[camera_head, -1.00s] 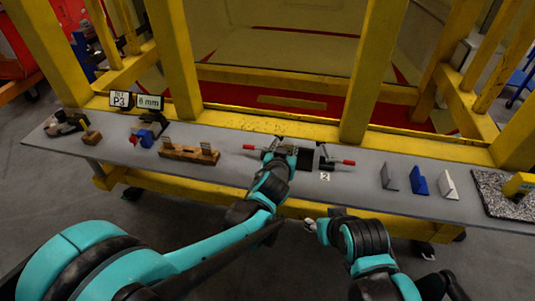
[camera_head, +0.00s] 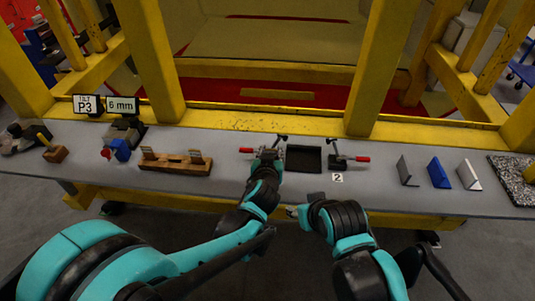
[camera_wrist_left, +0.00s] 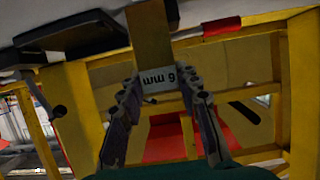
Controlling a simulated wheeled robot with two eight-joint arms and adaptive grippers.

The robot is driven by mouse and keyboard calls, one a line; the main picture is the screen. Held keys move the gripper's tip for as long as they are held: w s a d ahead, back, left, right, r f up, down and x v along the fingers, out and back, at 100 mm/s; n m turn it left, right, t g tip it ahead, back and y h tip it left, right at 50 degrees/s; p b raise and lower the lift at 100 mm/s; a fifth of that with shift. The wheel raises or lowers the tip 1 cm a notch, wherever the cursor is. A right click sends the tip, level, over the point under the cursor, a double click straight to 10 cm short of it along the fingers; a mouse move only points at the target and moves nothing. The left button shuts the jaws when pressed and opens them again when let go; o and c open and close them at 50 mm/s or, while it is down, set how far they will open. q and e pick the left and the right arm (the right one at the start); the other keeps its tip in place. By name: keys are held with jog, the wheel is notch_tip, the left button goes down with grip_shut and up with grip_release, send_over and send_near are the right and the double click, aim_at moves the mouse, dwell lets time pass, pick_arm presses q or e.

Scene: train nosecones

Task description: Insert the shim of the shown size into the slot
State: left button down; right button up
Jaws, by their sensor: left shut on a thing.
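My left gripper (camera_head: 266,157) is at the left side of the clamp fixture on the bench. In the left wrist view, its two fingers (camera_wrist_left: 163,98) are shut on a brown-gold shim (camera_wrist_left: 150,38) with a white "6 mm" label that appears upside down. The fixture has a black plate (camera_head: 304,158) between two red-handled clamps, with a "2" tag in front. I cannot make out the slot. A sign (camera_head: 122,105) reads "6 mm". My right gripper (camera_head: 293,211) is small and unclear, before the bench edge.
A wooden rack (camera_head: 176,163) with two upright pieces stands left of the fixture. A blue-and-red device (camera_head: 118,150) and a wooden block (camera_head: 55,154) lie farther left. Grey, blue (camera_head: 439,173) and white plates and a speckled slab (camera_head: 516,178) are at right. Yellow posts rise behind.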

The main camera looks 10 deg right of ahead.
pick_arm(q)
jog(key=shift+w+f, duration=0.25)
jog(key=shift+f, duration=0.3)
jog(key=shift+a+r, duration=0.1)
jog(key=shift+s+r, duration=0.15)
jog(key=shift+s, duration=0.1)
jog(key=shift+f, duration=0.25)
jog(key=c, duration=1.1)
grip_release()
jog(key=shift+o, duration=0.2)
pick_arm(e)
jog(key=shift+w+a+f, duration=0.1)
jog(key=shift+w+f, duration=0.1)
jog(key=shift+f, duration=0.2)
pick_arm(q)
jog(key=shift+r, duration=0.1)
